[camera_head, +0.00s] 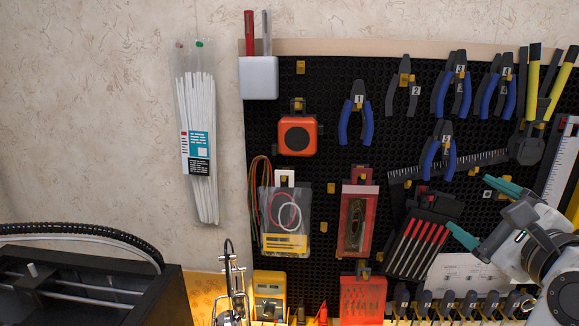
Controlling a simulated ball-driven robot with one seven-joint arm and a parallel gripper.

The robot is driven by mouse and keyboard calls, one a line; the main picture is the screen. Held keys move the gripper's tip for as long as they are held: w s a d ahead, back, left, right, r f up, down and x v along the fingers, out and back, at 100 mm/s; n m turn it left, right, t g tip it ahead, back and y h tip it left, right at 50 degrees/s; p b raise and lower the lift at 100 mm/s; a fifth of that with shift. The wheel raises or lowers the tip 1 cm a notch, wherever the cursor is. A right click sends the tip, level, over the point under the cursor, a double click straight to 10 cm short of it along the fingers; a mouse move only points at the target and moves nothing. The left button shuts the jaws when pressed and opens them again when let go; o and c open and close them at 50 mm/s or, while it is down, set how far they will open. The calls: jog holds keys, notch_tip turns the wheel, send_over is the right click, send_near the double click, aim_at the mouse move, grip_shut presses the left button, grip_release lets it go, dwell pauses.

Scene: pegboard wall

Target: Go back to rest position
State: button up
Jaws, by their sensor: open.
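My gripper (477,208) is at the right of the view, with two teal fingers spread apart. Nothing shows between them. It is in front of the black pegboard (338,120), to the right of the dark holder with red-handled screwdrivers (420,245). My white and grey wrist enters from the right edge. From this one view I cannot tell how far the fingers are from the board.
Several blue-handled pliers (357,113) and an orange tape measure (297,136) hang on the board. A bag of white zip ties (198,135) hangs on the wall. A black-framed machine (90,290) stands lower left. The wall at upper left is bare.

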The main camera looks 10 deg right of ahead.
jog(key=s+a+f+n+g, duration=0.1)
jog(key=s+f+n+g, duration=0.2)
jog(key=f, duration=0.5)
jog(key=s+a+f+n+g+y, duration=0.1)
jog(key=f+n+g, duration=0.1)
jog(key=f+n, duration=0.55)
jog(key=s+a+f+n+g, duration=0.2)
jog(key=f+n+g, duration=0.1)
jog(key=f, duration=0.6)
jog(key=s+a+f+n+g, duration=0.2)
jog(key=s+f+n, duration=0.2)
jog(key=s+f, duration=0.3)
jog(key=s+a+f+n+g, duration=0.2)
jog(key=s+f+n+g, duration=0.1)
jog(key=s+f, duration=0.3)
jog(key=s+a+f+n+g+y, duration=0.1)
jog(key=s+a+f+n+g, duration=0.1)
jog(key=s+f+n, duration=0.3)
jog(key=shift+s+f+g, duration=0.35)
jog(key=shift+s+f, duration=0.35)
jog(key=shift+s, duration=0.2)
jog(key=shift+s+f+g, duration=0.35)
jog(key=shift+s+f, duration=0.3)
jog(key=shift+s, duration=0.25)
